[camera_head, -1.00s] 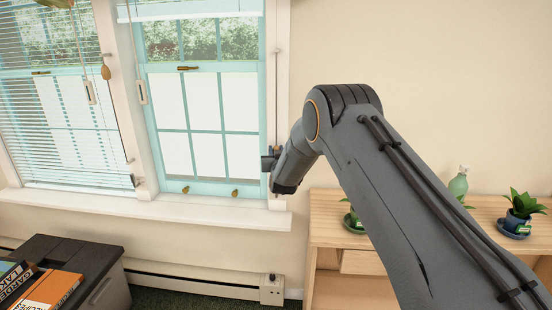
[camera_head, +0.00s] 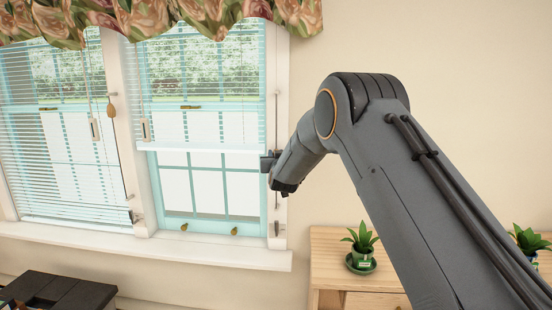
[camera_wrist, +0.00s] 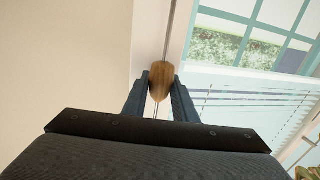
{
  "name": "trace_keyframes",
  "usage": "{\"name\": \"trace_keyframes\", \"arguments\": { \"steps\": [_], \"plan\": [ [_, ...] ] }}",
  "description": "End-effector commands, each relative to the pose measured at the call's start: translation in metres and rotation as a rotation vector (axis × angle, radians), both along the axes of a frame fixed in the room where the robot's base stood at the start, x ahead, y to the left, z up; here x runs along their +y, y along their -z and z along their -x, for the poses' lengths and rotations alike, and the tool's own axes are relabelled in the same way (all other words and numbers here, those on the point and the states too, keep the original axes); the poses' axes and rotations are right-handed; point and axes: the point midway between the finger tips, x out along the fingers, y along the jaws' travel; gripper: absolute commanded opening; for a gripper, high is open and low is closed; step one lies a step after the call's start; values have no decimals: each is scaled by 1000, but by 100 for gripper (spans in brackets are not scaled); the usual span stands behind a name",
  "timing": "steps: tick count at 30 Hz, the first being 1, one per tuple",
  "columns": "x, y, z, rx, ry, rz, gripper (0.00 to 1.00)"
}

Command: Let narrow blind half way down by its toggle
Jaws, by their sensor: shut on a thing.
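The narrow blind (camera_head: 205,90) hangs in the right-hand window. Its slats are spread, and its bottom rail (camera_head: 205,147) lies level below the window's middle bar, with bare panes beneath it. Its top is hidden behind a flowered valance. In the wrist view, a wooden toggle (camera_wrist: 161,72) on a thin cord sits between the fingers of my gripper (camera_wrist: 160,92), which is shut on it. In the head view, my gripper (camera_head: 268,164) is at the right window frame, beside the blind's lower right corner. The toggle is too hidden to make out there.
A wide blind (camera_head: 55,150) covers the left window, with a wooden tassel (camera_head: 111,108) beside it. The windowsill (camera_head: 150,248) runs below. A wooden cabinet (camera_head: 325,265) with a potted plant (camera_head: 361,245) stands at the lower right. The wall right of the window is bare.

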Motion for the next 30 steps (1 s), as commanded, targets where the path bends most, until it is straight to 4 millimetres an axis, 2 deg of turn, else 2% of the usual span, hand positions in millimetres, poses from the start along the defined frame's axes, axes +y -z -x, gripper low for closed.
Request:
{"name": "trace_keyframes", "arguments": {
  "steps": [2,3,6,18,30],
  "plan": [
    [0,1,0,2,0,0,0],
    [0,1,0,2,0,0,27],
    [0,1,0,2,0,0,44],
    [-1,1,5,1,0,0,45],
    [-9,1,59,1,-1,0,45]
  ]
}}
